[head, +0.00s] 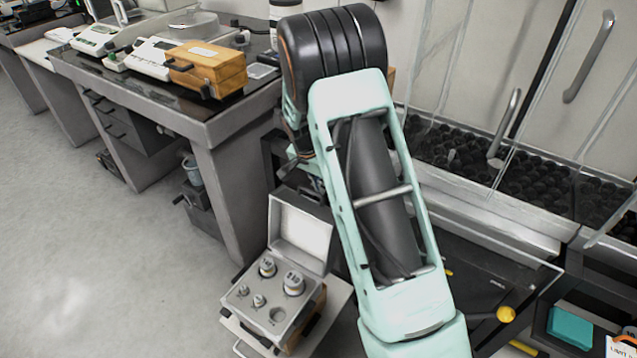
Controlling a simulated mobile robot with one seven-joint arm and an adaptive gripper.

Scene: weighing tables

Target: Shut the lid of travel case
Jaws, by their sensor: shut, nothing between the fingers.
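The travel case (246,317) is a small metal-grey box with a wooden side. It stands open on a low pale surface at the bottom centre of the head view. Its lid (301,233) stands raised at the back edge, pale inside. Several metal weights sit in the case's holes, and one round hole looks empty. My gripper (287,166) shows only as a small dark part beyond the lid, left of my arm. It is shut and empty, apart from the lid. My arm hides much of it.
A dark-topped bench (205,128) at the upper left holds balances and a wooden box (206,69). A glass-fronted cabinet with dark round contents is on the right. A yellow knob (506,314) is at the lower right. The floor left of the case is clear.

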